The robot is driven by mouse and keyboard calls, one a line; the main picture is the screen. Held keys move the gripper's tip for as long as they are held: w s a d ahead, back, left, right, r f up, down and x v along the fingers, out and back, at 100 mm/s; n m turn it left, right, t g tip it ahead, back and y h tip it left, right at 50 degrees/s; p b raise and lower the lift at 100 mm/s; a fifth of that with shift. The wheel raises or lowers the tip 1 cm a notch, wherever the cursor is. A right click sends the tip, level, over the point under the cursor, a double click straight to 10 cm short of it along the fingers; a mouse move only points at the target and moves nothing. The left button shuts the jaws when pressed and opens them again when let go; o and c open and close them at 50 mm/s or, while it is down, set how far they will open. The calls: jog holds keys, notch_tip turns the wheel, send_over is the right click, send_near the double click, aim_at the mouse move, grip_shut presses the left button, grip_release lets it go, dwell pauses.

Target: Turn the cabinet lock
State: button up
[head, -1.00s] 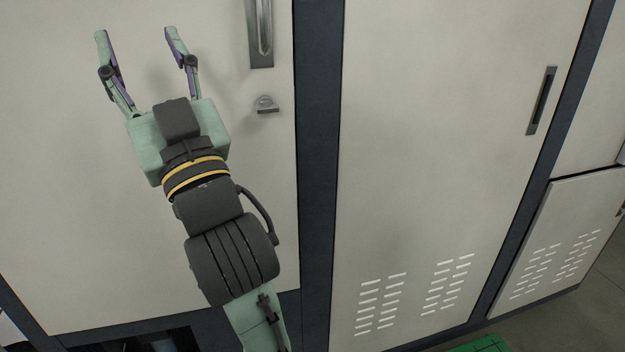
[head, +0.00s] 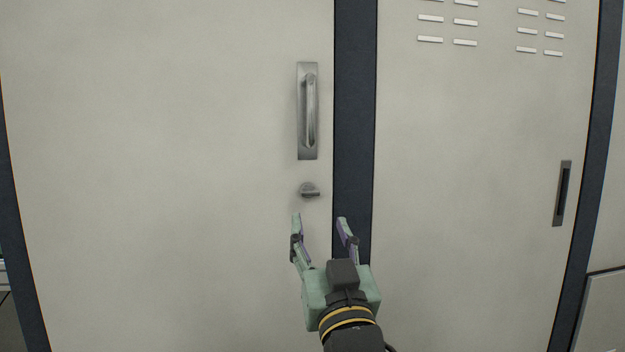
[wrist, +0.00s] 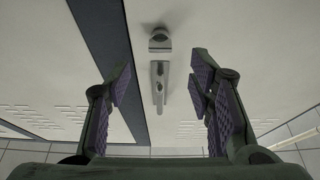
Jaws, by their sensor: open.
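The cabinet lock (head: 309,190) is a small round metal knob with a flat turn piece that lies about level. It sits on the pale cabinet door (head: 170,170), just below the long metal handle (head: 308,112). My gripper (head: 319,219) is open and empty, a little below the lock in the head view, its fingers pointing up toward it. In the wrist view the lock (wrist: 159,40) lies beyond the gap between the fingers (wrist: 160,80), with the handle (wrist: 158,85) showing between them. Nothing is between the pads.
A dark vertical post (head: 354,130) stands close to the right of the lock. Beyond it is another pale door (head: 470,190) with vent slots and a recessed pull (head: 562,194). The door to the left of the lock is flat and clear.

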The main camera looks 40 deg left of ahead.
aim_at(311, 196)
jog(key=p, duration=0.2)
jog(key=r+p, duration=0.1)
jog(key=shift+w+a+p, duration=0.2)
jog(key=shift+a+p, duration=0.15)
jog(key=shift+p, duration=0.05)
jog(key=x, duration=0.4)
jog(key=p+x, duration=0.1)
jog(key=x, duration=0.2)
jog(key=shift+w+a, duration=0.3)
jog(key=shift+w, duration=0.05)
jog(key=shift+c, duration=0.5)
grip_shut()
